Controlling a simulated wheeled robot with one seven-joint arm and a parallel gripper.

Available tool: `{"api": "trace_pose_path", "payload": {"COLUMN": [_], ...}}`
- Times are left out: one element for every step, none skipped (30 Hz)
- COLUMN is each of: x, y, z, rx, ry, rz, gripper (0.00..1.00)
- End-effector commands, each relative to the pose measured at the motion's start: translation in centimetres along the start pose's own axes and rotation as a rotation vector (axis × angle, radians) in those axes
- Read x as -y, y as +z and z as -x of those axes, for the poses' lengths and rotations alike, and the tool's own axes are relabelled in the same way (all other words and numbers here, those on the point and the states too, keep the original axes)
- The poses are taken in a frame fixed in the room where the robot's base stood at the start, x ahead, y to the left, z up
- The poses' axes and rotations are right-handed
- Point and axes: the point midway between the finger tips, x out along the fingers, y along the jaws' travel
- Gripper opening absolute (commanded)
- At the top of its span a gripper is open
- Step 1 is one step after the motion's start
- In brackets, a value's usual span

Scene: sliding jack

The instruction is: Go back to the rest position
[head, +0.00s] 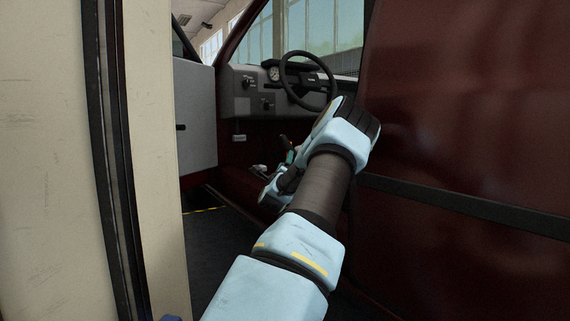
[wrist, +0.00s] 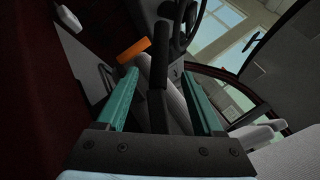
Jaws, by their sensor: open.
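My gripper (wrist: 158,74) shows in the wrist view with its two teal fingers apart. A dark upright lever (wrist: 158,60) stands in the gap between the fingers, with space visible on both sides. I cannot tell how deep it is between them. A grey ribbed piece (wrist: 174,98) shows behind the lever. An orange piece (wrist: 133,50) is just beyond the left fingertip. In the head view my arm reaches through the doorway into a vehicle cab, and my gripper (head: 286,152) is small and partly hidden by my wrist, low in front of the dashboard.
The steering wheel (head: 308,80) and dashboard (head: 250,104) are beyond my arm. A dark red panel (head: 470,120) is close on the right. A cream door frame (head: 160,180) stands on the left. The dark cab floor (head: 215,255) between them looks clear.

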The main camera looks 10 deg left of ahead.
Motion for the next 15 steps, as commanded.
{"api": "trace_pose_path", "payload": {"x": [0.0,0.0,0.0,0.0,0.0,0.0,0.0,-0.1,-0.1,-0.1,-0.1,0.1,0.4,0.8,1.4], "y": [0.0,0.1,0.2,0.5,0.8,1.3,1.8,2.4,3.1,3.6,4.0,4.4,4.5,4.3,4.0], "z": [0.0,0.0,0.0,0.0,0.1,0.2,0.4,0.6,1.1,1.7,2.4,3.7,4.8,6.1,8.0], "rx": [0.000,0.001,0.002,0.004,0.007,0.013,0.019,0.027,0.039,0.049,0.063,0.083,0.098,0.114,0.137], "ry": [0.000,0.002,0.009,0.020,0.035,0.066,0.097,0.136,0.201,0.257,0.322,0.416,0.491,0.566,0.665], "rz": [0.000,0.002,0.010,0.023,0.042,0.080,0.119,0.168,0.250,0.325,0.409,0.533,0.629,0.723,0.842], "gripper": [0.69,0.69,0.69,0.69,0.69,0.69,0.69,0.69,0.69,0.69,0.69,0.69,0.69,0.69,0.69]}}
